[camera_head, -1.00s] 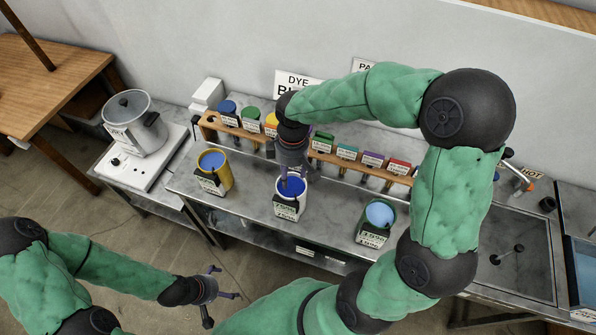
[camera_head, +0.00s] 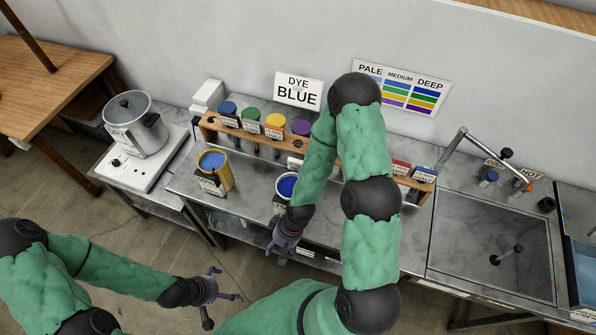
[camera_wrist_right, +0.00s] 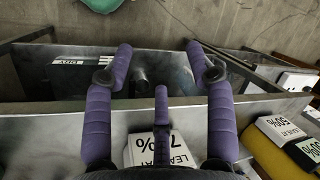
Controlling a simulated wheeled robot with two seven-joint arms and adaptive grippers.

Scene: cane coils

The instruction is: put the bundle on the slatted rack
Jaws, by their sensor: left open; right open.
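I cannot make out a bundle or a slatted rack in either view. My right gripper (camera_head: 279,250) is open and empty, at the front edge of the steel bench (camera_head: 250,205), in front of the white pot (camera_head: 287,187). In the right wrist view my right gripper (camera_wrist_right: 160,62) has its purple fingers spread, with the bench edge and a dark, labelled opening beneath them. My left gripper (camera_head: 218,288) is open and empty over the floor, left of the right one and away from the bench.
A yellow pot (camera_head: 215,170) of blue liquid stands on the bench left of the white one. A wooden holder (camera_head: 240,133) carries several coloured jars behind. A hot plate (camera_head: 145,170) with a lidded pot (camera_head: 135,121) is left; a sink (camera_head: 500,235) is right. My right arm hides part of the bench.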

